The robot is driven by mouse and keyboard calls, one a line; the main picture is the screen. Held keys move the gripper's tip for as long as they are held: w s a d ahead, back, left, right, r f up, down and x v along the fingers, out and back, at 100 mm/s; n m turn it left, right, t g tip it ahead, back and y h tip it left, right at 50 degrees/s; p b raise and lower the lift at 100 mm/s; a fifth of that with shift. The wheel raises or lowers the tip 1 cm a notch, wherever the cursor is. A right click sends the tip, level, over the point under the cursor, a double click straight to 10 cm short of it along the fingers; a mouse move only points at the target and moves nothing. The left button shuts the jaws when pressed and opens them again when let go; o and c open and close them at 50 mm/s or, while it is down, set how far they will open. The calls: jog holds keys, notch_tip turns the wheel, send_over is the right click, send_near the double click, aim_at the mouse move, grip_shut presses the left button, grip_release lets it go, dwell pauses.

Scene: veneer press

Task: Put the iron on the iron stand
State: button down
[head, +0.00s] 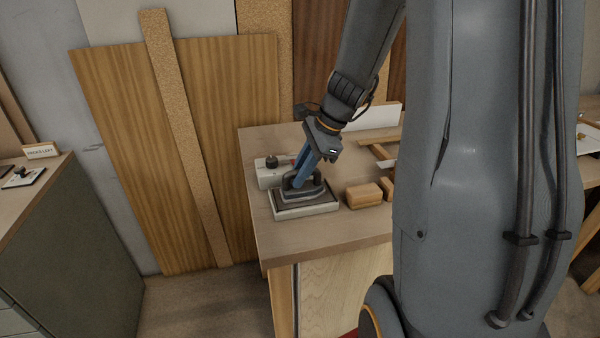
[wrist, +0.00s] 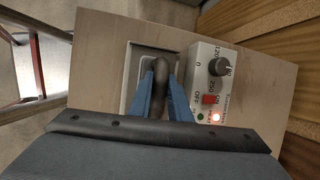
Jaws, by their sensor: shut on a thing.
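The iron (head: 303,193) is a dark grey block with a looped black handle, near the front left of the bench. Its handle (wrist: 160,78) shows between my fingers in the wrist view. My gripper (head: 299,179) has blue fingers and is shut on this handle from above. The iron stand (head: 307,211), a pale rectangular base with a dark top, lies directly under the iron; its pale rim also shows in the wrist view (wrist: 131,73). The iron looks level and within the stand's outline. I cannot tell whether it touches the stand. My fingers hide part of both.
A wooden block (head: 363,196) sits to the right. Veneer boards (head: 130,150) lean behind on the left. The bench's front left corner (head: 275,245) is clear.

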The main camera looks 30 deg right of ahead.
jog(key=shift+f, duration=0.1)
jog(key=c, duration=1.6)
grip_release()
jog(key=shift+c, duration=0.2)
jog(key=b+v, duration=0.2)
jog(key=v, duration=1)
jog(key=s+a+f+n+h, duration=0.1)
jog(key=s+a+f+n, duration=0.2)
jog(key=n, duration=0.3)
jog(key=s+a+f+n+g+h, duration=0.1)
jog(key=s+a+f+n, duration=0.3)
jog(key=a+f+n, duration=0.1)
jog(key=s+a+f+n+g+h, duration=0.1)
jog(key=s+a+f+n, duration=0.2)
jog(key=a+f+n, duration=0.2)
jog(key=shift+s+a+f+n+h, duration=0.1)
jog(key=shift+s+f+n+h, duration=0.2)
jog(key=shift+n, duration=0.4)
jog(key=shift+s+a+f+n+h, duration=0.1)
jog(key=shift+f+n, duration=0.35)
jog(key=shift+n, duration=0.25)
jog(key=shift+s+a+f+n, duration=0.1)
jog(key=shift+s+f+n, duration=0.1)
jog(key=shift+n, duration=0.4)
